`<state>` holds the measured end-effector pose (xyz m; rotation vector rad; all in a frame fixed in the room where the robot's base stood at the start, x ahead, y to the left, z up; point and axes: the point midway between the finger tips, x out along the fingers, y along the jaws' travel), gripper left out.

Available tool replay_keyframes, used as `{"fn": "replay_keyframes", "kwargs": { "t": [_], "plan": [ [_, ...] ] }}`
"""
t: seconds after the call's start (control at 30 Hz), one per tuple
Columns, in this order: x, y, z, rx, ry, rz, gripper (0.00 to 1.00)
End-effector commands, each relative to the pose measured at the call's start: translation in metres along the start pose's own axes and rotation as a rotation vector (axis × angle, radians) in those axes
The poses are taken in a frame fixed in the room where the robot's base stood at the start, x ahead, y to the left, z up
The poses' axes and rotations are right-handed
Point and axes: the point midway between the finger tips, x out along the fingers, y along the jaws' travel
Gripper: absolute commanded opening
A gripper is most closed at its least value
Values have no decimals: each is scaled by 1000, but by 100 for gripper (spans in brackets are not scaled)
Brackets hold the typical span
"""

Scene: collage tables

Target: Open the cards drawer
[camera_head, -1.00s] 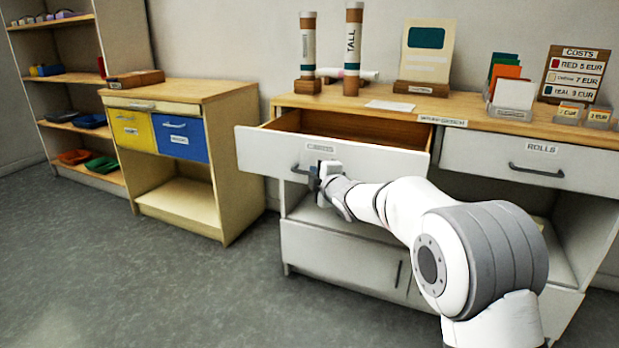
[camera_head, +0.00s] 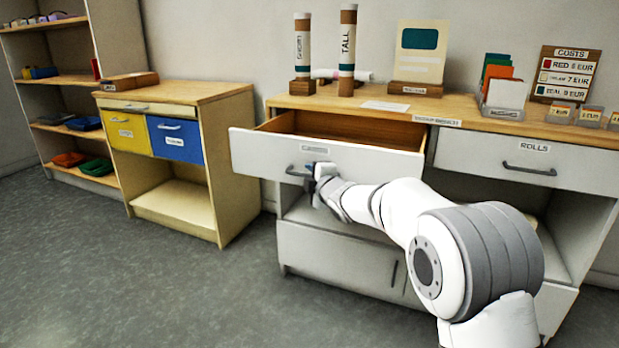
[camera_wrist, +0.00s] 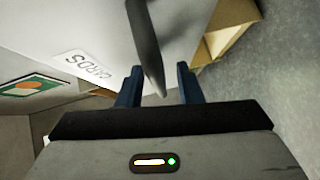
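The white cards drawer (camera_head: 340,160) stands pulled out of the right-hand cabinet, and its wooden inside shows from above. Its dark bar handle (camera_head: 292,171) shows at the left of the front, partly hidden by my gripper (camera_head: 312,170). In the wrist view the CARDS label (camera_wrist: 88,68) is on the white front. There my gripper's two blue fingers (camera_wrist: 158,84) are spread apart. The dark handle (camera_wrist: 147,45) reaches between them, with a gap visible on both sides. I cannot tell from this view whether either finger touches it.
The rolls drawer (camera_head: 515,163) to the right is shut. A lower cabinet door (camera_head: 335,258) is below. Tubes, a card stand and a price board (camera_head: 563,75) stand on the top. A smaller cabinet (camera_head: 217,165) with yellow and blue drawers stands left. The grey floor in front is clear.

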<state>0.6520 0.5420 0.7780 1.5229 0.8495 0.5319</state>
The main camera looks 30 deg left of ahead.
Motion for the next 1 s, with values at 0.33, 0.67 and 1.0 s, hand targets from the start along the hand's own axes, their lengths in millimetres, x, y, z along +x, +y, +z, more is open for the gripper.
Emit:
{"fn": "replay_keyframes", "kwargs": {
  "t": [0.33,0.67,1.0],
  "plan": [
    [-36,2,0,0,-1,0,33],
    [-75,0,0,1,0,0,33],
    [-78,0,0,0,0,0,33]
  ]
}}
